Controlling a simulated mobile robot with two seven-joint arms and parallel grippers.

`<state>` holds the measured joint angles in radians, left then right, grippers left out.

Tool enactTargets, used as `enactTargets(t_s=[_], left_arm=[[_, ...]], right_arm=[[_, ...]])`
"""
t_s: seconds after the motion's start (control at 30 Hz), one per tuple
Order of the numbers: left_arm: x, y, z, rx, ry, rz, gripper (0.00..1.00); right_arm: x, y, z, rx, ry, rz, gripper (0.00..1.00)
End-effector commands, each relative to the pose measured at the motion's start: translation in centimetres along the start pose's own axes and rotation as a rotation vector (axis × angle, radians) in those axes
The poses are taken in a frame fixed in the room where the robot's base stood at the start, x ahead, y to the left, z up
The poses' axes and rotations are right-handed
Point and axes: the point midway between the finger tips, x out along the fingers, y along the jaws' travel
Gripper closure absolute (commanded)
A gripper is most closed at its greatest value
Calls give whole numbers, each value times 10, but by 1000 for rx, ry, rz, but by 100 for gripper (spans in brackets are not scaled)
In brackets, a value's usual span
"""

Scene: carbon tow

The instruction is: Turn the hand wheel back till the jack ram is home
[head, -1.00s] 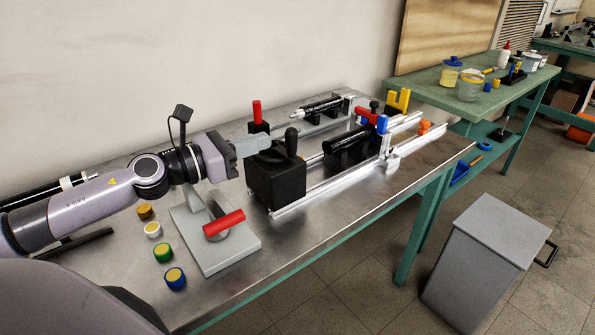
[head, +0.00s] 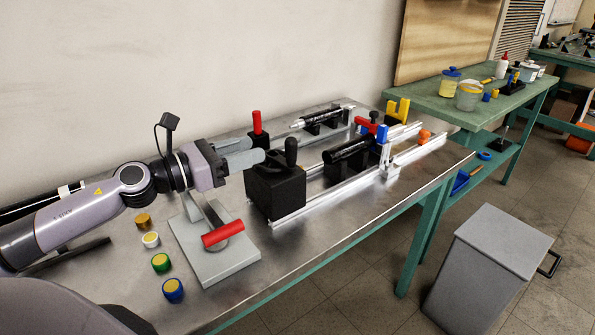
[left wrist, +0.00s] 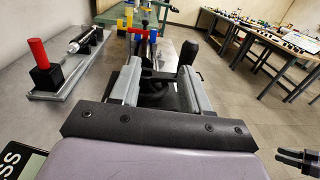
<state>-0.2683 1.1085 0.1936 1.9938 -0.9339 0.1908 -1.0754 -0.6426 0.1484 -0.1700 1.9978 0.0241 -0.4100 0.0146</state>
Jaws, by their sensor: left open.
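The black jack block (head: 275,192) stands at the near end of the silver rails. Its black upright handle (head: 291,151) shows on top, and also in the left wrist view (left wrist: 188,54). A dark round shape, seemingly the hand wheel (left wrist: 155,92), lies between my fingers in the left wrist view; its rim is partly hidden. My left gripper (head: 250,151) is open at the left of the block, fingers pointing at the handle's side; it shows large in the left wrist view (left wrist: 157,82). I cannot tell whether the fingers touch the wheel. The ram cannot be made out.
A black cylinder (head: 346,157) lies along the rails (head: 350,182). A red-handled stand (head: 223,234) and several coloured jars (head: 173,290) are below my left arm. A red post (head: 257,122) stands behind the gripper. A grey bin (head: 487,260) stands on the floor.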

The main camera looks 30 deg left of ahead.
Motion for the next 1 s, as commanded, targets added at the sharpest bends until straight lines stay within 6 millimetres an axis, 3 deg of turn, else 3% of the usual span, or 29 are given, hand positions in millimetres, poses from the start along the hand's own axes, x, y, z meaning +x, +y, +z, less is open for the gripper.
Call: enactTargets(t_s=[0.47, 1.0], left_arm=[[-45, 0, 0, -2, 1, 1, 54], [-48, 0, 0, 2, 1, 0, 54]], right_arm=[[-6, 0, -8, 0, -1, 0, 57], [-6, -3, -10, 4, 2, -3, 57]])
